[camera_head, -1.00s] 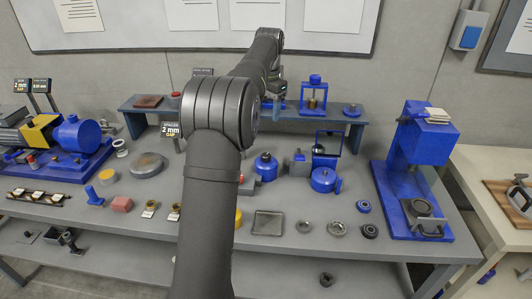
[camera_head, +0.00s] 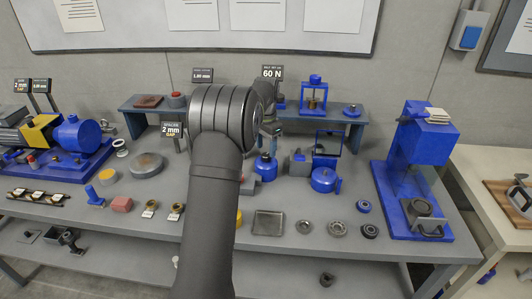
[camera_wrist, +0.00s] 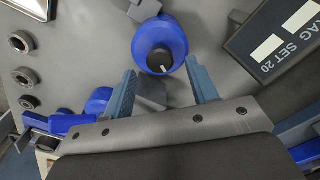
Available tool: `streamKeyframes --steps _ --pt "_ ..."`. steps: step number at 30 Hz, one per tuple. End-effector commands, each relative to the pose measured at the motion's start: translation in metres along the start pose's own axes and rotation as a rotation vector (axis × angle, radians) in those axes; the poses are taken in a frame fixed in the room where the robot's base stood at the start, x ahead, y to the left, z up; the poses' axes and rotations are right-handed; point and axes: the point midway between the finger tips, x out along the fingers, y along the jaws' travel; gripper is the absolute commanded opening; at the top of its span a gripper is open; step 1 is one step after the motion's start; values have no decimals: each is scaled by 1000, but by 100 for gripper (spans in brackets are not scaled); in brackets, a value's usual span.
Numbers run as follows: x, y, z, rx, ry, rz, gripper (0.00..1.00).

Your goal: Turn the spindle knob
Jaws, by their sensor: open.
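A round blue knob (camera_wrist: 152,30) with a white pointer line on its dark centre shows in the wrist view; it looks like the spindle knob. In the head view it appears to be the blue round piece (camera_head: 265,170) on the bench, just right of my arm. My gripper (camera_wrist: 160,66) is open, with one blue-grey finger on each side of the knob's lower edge in the wrist view. Nothing is between the pads that I can see as held, and I cannot tell whether they touch the knob.
A dark sign reading "SET 20" (camera_wrist: 275,45) stands close beside the right finger. A grey block (camera_wrist: 150,95) and another blue round piece (camera_wrist: 98,101) lie near the palm. Metal rings (camera_head: 337,228) and a flat tray (camera_head: 268,223) are toward the bench's front.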

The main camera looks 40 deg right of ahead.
Motion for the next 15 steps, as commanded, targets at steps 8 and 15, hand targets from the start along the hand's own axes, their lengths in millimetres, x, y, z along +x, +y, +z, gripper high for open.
streamKeyframes --steps 8,15 --pt "28 0 0 0 0 0 53" --pt "31 0 0 0 0 0 53"
